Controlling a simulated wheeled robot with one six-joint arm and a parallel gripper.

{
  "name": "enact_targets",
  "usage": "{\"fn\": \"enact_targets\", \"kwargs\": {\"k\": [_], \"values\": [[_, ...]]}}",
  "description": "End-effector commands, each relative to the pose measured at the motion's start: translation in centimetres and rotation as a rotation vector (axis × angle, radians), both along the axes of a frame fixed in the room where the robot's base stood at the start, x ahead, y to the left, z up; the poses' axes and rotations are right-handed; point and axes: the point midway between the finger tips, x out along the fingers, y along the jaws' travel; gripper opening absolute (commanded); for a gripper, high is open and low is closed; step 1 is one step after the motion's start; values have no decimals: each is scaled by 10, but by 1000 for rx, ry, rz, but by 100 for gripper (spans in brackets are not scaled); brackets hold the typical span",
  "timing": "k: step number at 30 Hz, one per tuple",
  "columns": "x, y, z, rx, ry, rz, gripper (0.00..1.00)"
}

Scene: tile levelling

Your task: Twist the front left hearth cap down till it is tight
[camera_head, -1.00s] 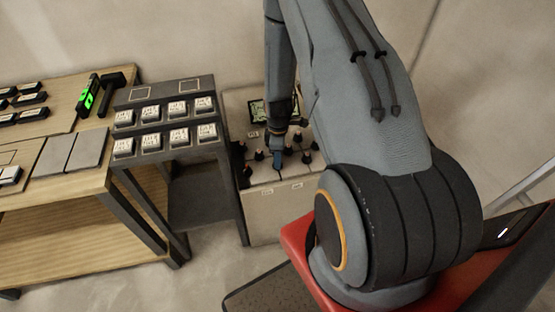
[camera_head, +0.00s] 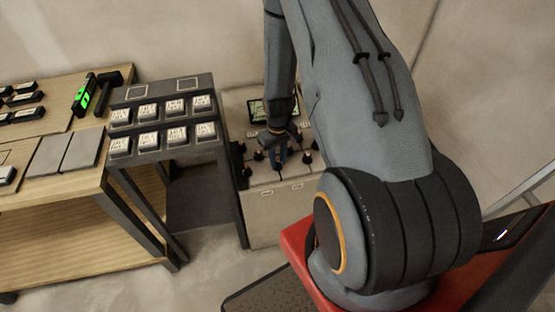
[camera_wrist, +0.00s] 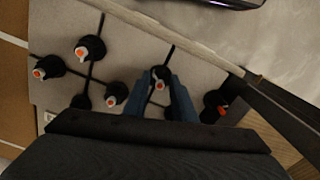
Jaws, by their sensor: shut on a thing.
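The hearth tiles (camera_head: 275,180) form a pale low surface with dark joints, which also shows in the wrist view (camera_wrist: 130,60). Several black caps with orange-and-white tops stand on it. My gripper (camera_wrist: 163,92) points down at the tiles, its blue fingers closed around one cap (camera_wrist: 160,78). That cap stands upright at a joint, its top showing between the fingers. Other caps stand apart in the wrist view, at the left (camera_wrist: 47,68), upper left (camera_wrist: 88,49), near left (camera_wrist: 115,96) and right (camera_wrist: 216,104). In the head view my gripper (camera_head: 280,155) hides the held cap.
A dark rack (camera_head: 163,123) with labelled white blocks stands left of the hearth. A wooden bench (camera_head: 60,200) further left holds grey tiles (camera_head: 64,152), a green-lit level (camera_head: 84,94) and a dark mallet (camera_head: 106,90). A small screen (camera_head: 260,108) stands behind the caps.

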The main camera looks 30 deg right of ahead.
Motion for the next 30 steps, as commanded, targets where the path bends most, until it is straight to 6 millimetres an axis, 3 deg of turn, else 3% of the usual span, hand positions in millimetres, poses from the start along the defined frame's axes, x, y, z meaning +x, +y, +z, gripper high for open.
{"fn": "enact_targets", "kwargs": {"k": [30], "values": [[2,2,0,1,-3,-965,2]]}}
